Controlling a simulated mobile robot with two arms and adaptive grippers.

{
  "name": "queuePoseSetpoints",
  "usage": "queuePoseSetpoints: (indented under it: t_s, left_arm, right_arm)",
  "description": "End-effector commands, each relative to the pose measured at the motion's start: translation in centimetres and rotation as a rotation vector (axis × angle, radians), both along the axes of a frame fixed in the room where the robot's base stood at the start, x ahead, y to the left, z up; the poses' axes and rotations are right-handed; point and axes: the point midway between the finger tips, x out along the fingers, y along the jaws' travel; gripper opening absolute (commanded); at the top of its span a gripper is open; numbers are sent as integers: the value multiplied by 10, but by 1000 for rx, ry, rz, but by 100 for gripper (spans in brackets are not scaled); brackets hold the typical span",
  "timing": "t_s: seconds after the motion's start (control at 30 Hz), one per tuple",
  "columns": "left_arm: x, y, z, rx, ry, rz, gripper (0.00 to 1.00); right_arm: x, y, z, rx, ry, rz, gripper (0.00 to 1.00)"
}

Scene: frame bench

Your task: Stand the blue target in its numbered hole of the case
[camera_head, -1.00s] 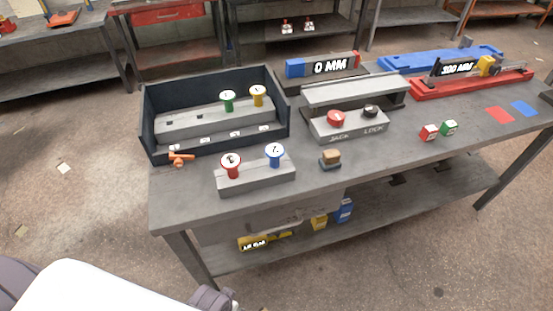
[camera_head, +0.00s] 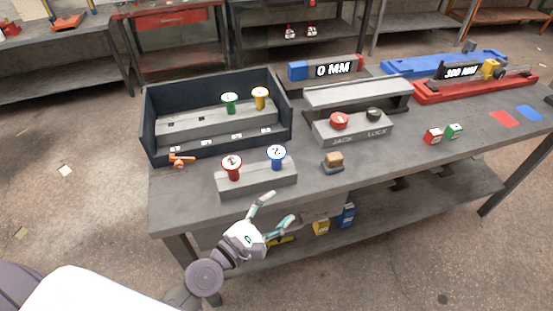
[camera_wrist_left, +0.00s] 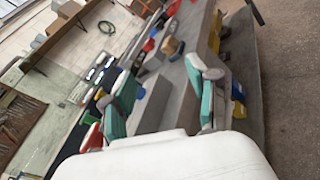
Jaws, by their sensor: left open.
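The blue target (camera_head: 276,157), with a white numbered top, stands upright in the grey block (camera_head: 258,183) near the table's front edge. A red target (camera_head: 232,167) stands left of it in the same block. The dark case (camera_head: 150,124) is behind them; its stepped insert holds a green target (camera_head: 230,103) and a yellow target (camera_head: 260,98) upright, with white labels along its front. My left gripper (camera_head: 268,212) is open and empty, just in front of and below the grey block. In the left wrist view its fingers (camera_wrist_left: 160,100) are apart. My right gripper is out of view.
An orange clamp-like piece (camera_head: 181,160) lies at the case's front left corner. A tan-topped block (camera_head: 333,161) and the JACK/LOCK box (camera_head: 352,127) stand to the right. Small red and green cubes (camera_head: 443,134) lie farther right. The lower shelf holds blue and yellow boxes.

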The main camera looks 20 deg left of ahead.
Motion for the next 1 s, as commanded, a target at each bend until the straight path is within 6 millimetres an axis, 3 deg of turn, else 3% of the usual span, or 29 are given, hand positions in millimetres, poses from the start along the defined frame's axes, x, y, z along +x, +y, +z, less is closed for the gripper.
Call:
queuePoseSetpoints:
  t_s: [0.1,0.27,0.7,1.0]
  left_arm:
    - [16,34,-6,-337,79,167,59]
    - [25,58,-13,-550,122,278,59]
    - [99,50,-12,-570,123,289,59]
    - [124,50,-9,-566,122,288,59]
  right_arm:
    - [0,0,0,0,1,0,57]
    - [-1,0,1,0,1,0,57]
    - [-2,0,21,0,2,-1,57]
    - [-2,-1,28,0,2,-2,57]
